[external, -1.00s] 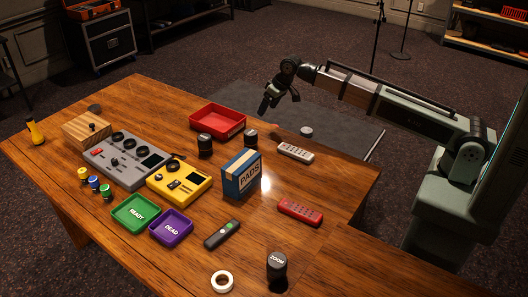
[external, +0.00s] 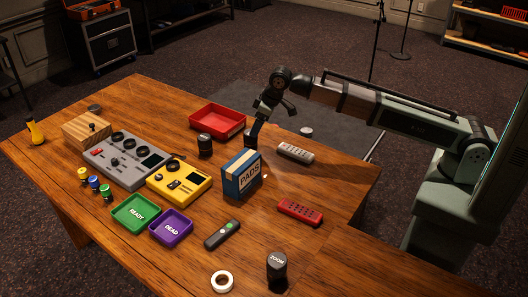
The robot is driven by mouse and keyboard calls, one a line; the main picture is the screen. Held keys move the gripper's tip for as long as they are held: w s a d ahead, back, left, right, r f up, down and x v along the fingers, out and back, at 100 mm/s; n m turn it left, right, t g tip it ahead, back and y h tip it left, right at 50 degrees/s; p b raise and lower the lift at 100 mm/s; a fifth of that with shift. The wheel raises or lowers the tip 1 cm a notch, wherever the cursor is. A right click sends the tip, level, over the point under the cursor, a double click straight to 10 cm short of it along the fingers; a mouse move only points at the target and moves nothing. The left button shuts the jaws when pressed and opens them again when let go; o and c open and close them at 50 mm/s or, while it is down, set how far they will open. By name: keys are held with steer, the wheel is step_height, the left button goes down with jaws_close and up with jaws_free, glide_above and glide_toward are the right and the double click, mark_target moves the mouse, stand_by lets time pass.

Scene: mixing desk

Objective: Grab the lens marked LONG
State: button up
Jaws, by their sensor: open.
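Three black cylindrical lenses stand upright on the desk. One lens (external: 205,146) is left of centre, below the red tray. A second lens (external: 249,140) stands just behind the PADS box, partly hidden by the box and my gripper. The third lens (external: 277,266), at the front edge, is marked ZOOM. I cannot read a LONG marking on either of the other two. My gripper (external: 273,120) is open and empty, pointing down. One finger is at or close to the second lens; I cannot tell whether it touches.
The blue PADS box (external: 241,176) stands close in front of the second lens. A red tray (external: 218,121) is behind. A white remote (external: 295,152) and a red remote (external: 300,212) lie to the right. The yellow device (external: 179,182) is left.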

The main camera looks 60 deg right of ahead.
mark_target(249, 138)
steer(key=shift+x, duration=1.7)
steer(key=shift+w+x, duration=0.15)
steer(key=shift+x, duration=1.15)
steer(key=shift+w+x, duration=0.2)
steer(key=shift+x, duration=1.1)
steer(key=shift+r, duration=0.2)
steer(key=shift+c, duration=0.2)
steer(key=c, duration=1.3)
steer(key=shift+o, duration=0.2)
